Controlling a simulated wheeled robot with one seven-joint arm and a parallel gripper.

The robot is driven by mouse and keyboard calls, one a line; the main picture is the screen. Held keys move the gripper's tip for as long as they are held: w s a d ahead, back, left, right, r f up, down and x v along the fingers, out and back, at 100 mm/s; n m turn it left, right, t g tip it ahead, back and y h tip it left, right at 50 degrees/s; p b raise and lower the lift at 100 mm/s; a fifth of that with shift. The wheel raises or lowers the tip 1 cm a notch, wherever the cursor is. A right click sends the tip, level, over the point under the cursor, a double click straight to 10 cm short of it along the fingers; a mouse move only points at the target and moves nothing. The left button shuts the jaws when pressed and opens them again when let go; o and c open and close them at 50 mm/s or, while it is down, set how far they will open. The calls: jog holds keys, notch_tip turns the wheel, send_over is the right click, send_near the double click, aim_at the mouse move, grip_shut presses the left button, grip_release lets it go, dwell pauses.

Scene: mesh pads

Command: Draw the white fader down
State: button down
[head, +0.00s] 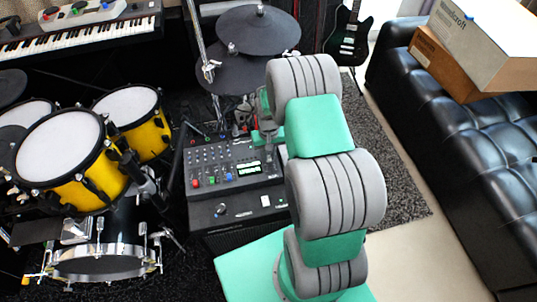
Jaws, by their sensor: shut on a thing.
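A dark mixer panel (228,166) with rows of small knobs, a few coloured buttons and a lit green display sits on a black cabinet in the middle of the head view. My gripper (268,143) reaches down to the upper right part of this panel, partly behind my green and grey arm. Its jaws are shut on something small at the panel. The white fader cannot be made out apart from the fingers, which cover that spot. How far along its slot it stands cannot be told.
Yellow drums (70,150) stand close on the left, with cymbal pads (258,29) behind the panel. A keyboard (80,35) is at the back left. A black sofa (470,150) with boxes (480,45) is on the right. Grey carpet (385,150) lies between.

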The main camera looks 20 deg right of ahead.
aim_at(272, 171)
dwell(0.4)
jog(key=s+p, duration=0.1)
jog(key=s, duration=0.1)
jog(key=s+a+p, duration=0.1)
jog(key=s, duration=0.1)
jog(key=shift+s+r, duration=0.15)
jog(key=shift+s, duration=0.05)
jog(key=shift+s+f, duration=0.2)
jog(key=shift+s, duration=0.05)
jog(key=c, duration=1.4)
grip_release()
notch_tip(272, 171, up, 8)
jog(key=shift+p, duration=0.55)
jog(key=shift+r, duration=0.1)
